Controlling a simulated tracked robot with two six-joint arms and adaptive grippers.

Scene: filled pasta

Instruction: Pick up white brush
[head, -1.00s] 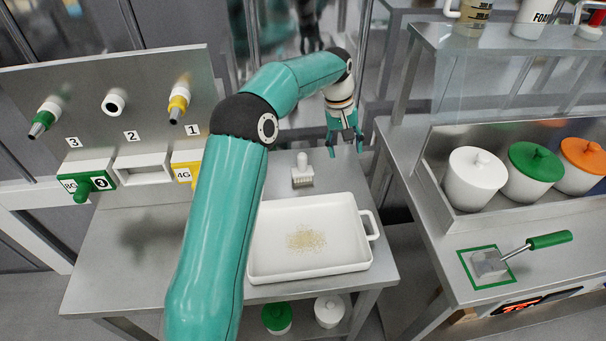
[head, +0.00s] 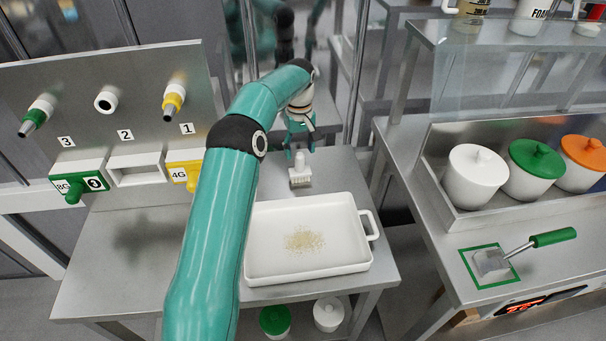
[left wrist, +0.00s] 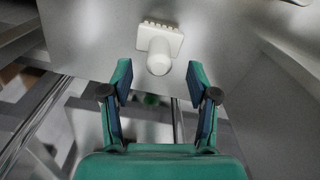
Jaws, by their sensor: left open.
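My left gripper (head: 299,148) is open and empty, above and slightly behind the brush in the head view. In the left wrist view its two fingers (left wrist: 159,80) are spread, with the brush handle's rounded end lying between and beyond their tips. No clear contact shows. My right gripper is not in view.
A white tray (head: 262,268) with yellowish crumbs sits in front of the brush. A panel (head: 60,95) with numbered nozzles stands at the left. The right counter (head: 440,225) holds lidded jars and a green-handled scraper (head: 520,252). Bare table lies left of the tray.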

